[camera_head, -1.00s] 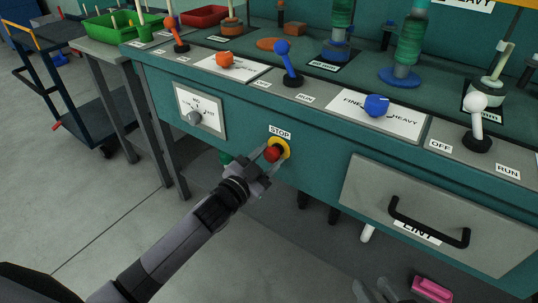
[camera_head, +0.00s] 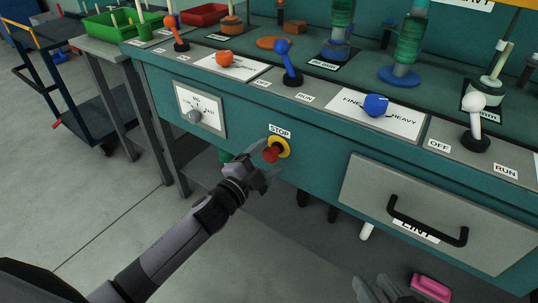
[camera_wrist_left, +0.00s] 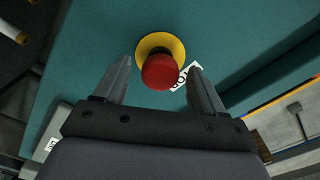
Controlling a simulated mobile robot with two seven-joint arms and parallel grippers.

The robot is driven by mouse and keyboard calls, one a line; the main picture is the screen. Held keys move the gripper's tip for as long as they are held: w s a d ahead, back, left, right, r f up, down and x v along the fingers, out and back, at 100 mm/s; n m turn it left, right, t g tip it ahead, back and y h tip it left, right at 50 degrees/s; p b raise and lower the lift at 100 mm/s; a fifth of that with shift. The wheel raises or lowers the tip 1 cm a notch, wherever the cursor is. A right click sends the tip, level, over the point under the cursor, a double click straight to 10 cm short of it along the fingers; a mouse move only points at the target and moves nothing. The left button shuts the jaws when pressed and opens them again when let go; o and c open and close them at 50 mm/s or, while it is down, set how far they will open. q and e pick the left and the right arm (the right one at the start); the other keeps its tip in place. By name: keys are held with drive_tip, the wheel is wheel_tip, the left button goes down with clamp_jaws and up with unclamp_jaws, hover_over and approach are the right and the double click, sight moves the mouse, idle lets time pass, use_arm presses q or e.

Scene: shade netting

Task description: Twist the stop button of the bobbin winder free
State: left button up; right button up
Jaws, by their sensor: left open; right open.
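The red stop button (camera_head: 271,155) sits on a yellow ring (camera_head: 284,147) on the teal front of the bobbin winder (camera_head: 325,150), under a STOP label (camera_head: 280,131). My left gripper (camera_head: 264,165) is open just in front of the button. In the left wrist view the red button (camera_wrist_left: 160,72) lies between and just beyond the open fingers (camera_wrist_left: 160,85), with a gap on both sides. The label is partly hidden behind the button there. My right gripper (camera_head: 385,290) is at the bottom edge of the head view, open and partly cut off.
A drawer with a black handle (camera_head: 428,222) is right of the button. A dial plate (camera_head: 200,110) is to the left. Levers, including a blue one (camera_head: 288,62), and knobs stand on the top ledge. A pink object (camera_head: 431,288) lies low at the right.

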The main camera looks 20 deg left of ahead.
use_arm(q)
drive_tip(key=shift+p+v, duration=0.65)
drive_tip(key=shift+v, duration=1.55)
use_arm(e)
drive_tip(key=shift+r, duration=0.8)
use_arm(q)
drive_tip(key=shift+o, duration=0.3)
drive_tip(key=o, duration=0.5)
drive_tip(key=p, duration=0.1)
approach(268, 157)
drive_tip(key=shift+v, duration=1.2)
use_arm(e)
drive_tip(key=shift+s+d+f+n+h, duration=0.1)
drive_tip(key=shift+s+d+f+h, duration=0.2)
drive_tip(key=shift+d+f, duration=0.3)
drive_tip(key=shift+s+d+f+n+h, duration=0.15)
drive_tip(key=shift+d+f+h, duration=0.2)
drive_tip(key=shift+d+f, duration=0.25)
drive_tip(key=shift+s+d+f+n+h, duration=0.1)
drive_tip(key=shift+s+d+f+h, duration=0.2)
drive_tip(key=shift+d+f, duration=0.3)
